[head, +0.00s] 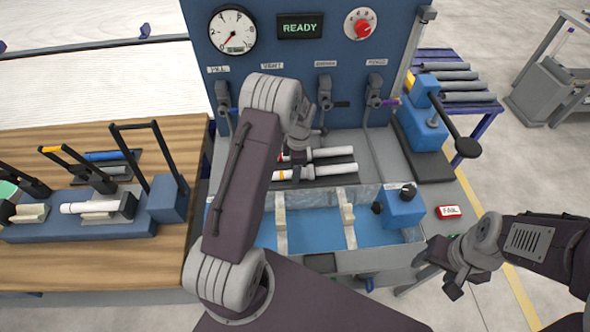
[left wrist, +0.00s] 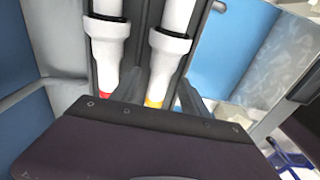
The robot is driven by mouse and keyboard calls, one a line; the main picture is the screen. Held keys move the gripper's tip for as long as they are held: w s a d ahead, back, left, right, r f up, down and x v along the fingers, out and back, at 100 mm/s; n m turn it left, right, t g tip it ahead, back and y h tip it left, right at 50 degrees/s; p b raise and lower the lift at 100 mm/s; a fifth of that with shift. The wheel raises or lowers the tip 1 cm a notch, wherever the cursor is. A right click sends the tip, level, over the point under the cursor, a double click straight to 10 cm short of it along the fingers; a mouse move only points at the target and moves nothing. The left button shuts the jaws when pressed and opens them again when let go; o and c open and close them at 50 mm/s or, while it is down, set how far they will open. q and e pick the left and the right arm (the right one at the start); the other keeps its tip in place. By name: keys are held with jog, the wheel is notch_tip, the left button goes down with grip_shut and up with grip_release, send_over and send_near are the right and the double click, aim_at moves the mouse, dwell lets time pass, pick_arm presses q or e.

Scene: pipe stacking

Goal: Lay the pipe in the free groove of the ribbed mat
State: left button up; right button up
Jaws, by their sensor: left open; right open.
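Two white pipes lie side by side on the dark ribbed mat (head: 345,182), one with a red band (head: 330,153) and one with a yellow band (head: 330,171). In the left wrist view, the red-banded pipe (left wrist: 107,50) and yellow-banded pipe (left wrist: 167,55) lie in neighbouring dark grooves. My left arm hides the mat's left part in the head view. My right gripper (head: 440,275) is open and empty at the lower right, away from the pipes.
A blue tray (head: 388,256) with pale supports stands in front of the mat. A blue panel (head: 300,75) with valves rises behind it. A blue tester (head: 430,115) with a black lever stands right. Clamps holding a white pipe (head: 88,207) are on the wooden table at left.

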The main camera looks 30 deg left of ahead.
pick_arm(q)
jog(key=r, duration=0.8)
jog(key=shift+w+d+r, duration=0.1)
jog(key=shift+d+r, duration=0.1)
jog(key=shift+d, duration=0.05)
notch_tip(320, 180, up, 5)
jog(key=t, duration=0.1)
send_over(304, 176)
jog(key=s+d+r+m, duration=0.2)
jog(key=s+d+m, duration=0.1)
jog(key=s+m, duration=0.3)
jog(key=s+d+f+m, duration=0.1)
jog(key=s+f+m, duration=0.1)
jog(key=s+m, duration=0.4)
jog(key=s+d+f+m, duration=0.1)
jog(key=s+m, duration=0.5)
jog(key=m, duration=0.6)
jog(key=shift+s+d+f+t+h, duration=0.3)
jog(key=shift+s+f+h, duration=0.1)
jog(key=shift+f, duration=0.35)
